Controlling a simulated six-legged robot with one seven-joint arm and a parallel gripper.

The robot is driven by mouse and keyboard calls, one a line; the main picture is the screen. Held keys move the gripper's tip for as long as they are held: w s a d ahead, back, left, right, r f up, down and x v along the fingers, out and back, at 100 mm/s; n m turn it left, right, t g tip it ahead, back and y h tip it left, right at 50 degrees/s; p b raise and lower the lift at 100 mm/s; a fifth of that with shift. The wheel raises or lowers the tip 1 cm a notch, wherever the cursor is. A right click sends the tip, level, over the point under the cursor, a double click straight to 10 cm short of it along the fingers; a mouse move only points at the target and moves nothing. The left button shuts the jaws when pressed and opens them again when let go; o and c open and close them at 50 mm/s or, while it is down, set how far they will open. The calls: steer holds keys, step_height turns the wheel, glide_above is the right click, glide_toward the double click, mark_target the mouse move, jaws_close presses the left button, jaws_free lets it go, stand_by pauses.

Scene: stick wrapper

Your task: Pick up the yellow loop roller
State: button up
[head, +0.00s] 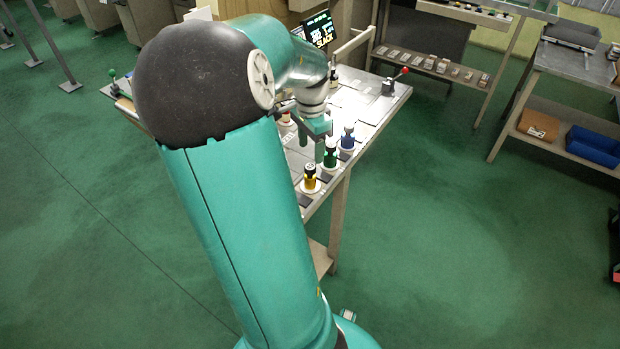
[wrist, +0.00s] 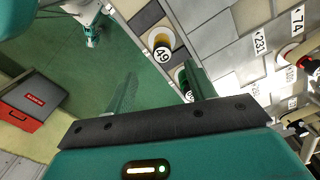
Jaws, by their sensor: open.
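The yellow loop roller (head: 310,180) stands upright on a pale round base at the near edge of the worktable in the head view, with a dark upper part. In the wrist view, a round piece with a yellow-brown side and a white face marked 49 (wrist: 161,43) looks like the same roller, beyond the fingertips. My gripper (head: 312,142) is above the table, behind the yellow roller in the head view. In the wrist view my gripper (wrist: 160,84) has its two fingers spread wide, with nothing between them. The right finger partly covers a green roller.
A green roller (head: 330,152) and a blue roller (head: 348,138) stand close behind the yellow one. A red-knobbed lever (head: 391,84) is at the table's far right. A display (head: 319,30) stands at the back. My arm hides much of the table's left part.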

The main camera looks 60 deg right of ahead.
mark_target(310, 177)
step_height(310, 177, down, 12)
steer(key=shift+w+d, duration=0.1)
steer(key=shift+w, duration=0.05)
steer(key=c, duration=1.1)
steer(key=shift+r, duration=0.1)
